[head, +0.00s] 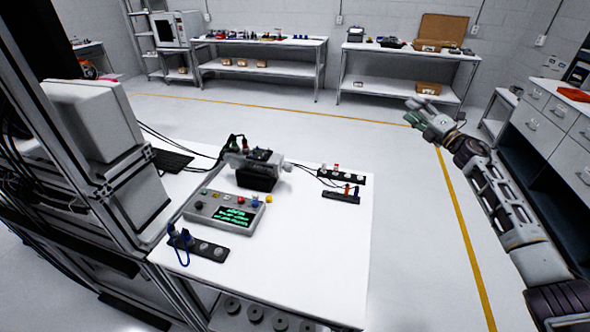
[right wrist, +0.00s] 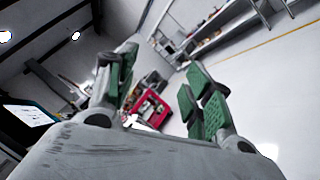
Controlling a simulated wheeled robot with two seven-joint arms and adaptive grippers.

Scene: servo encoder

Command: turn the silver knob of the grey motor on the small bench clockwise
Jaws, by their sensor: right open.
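The grey motor (head: 258,157) sits on a black block (head: 256,180) on the small white bench (head: 310,250). A small silver part that looks like the knob (head: 287,167) sticks out of its right end. My right gripper (head: 412,112) is raised beyond the right side of the bench, well apart from the motor. In the right wrist view, its green-padded fingers (right wrist: 160,98) are spread with nothing between them. The motor and knob cannot be made out in that view. My left gripper is not in view.
A grey control box (head: 225,212) with a green display stands in front of the motor. Black strips with plugs (head: 342,176) lie to its right, another strip (head: 198,249) at front left. Cables and a keyboard (head: 170,161) lie behind. Floor right of the bench is clear.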

